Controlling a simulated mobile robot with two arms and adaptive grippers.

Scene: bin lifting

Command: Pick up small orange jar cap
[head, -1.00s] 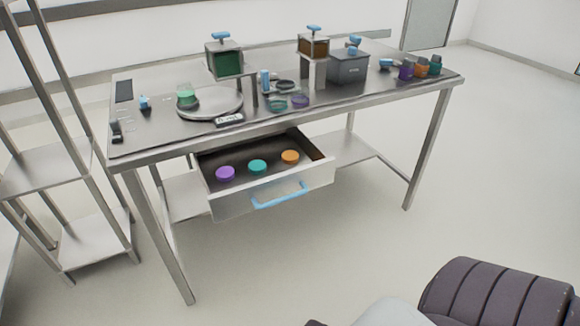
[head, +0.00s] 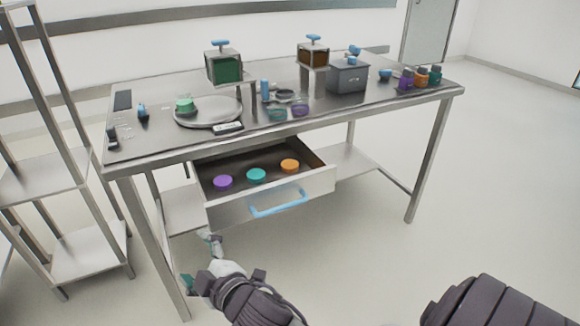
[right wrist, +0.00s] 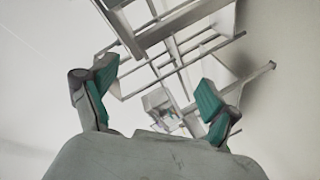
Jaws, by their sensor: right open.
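The small orange jar cap (head: 290,165) lies in the open drawer (head: 230,212) under the table, at the right of a row of three caps. A teal cap (head: 256,175) is in the middle and a purple cap (head: 223,182) at the left. My right gripper (head: 199,262) is in front of and below the drawer's left front corner, apart from the caps. It is open and empty; its teal-padded fingers stand wide apart in the right wrist view (right wrist: 155,92). The cap cannot be made out there. My left gripper is not in view.
The drawer has a blue handle (head: 278,203) on its front. The metal table (head: 180,145) above carries a round tray (head: 207,118), dispensers, a grey box (head: 347,77) and several jars. A metal shelf rack (head: 85,258) stands at the left. The floor at the right is clear.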

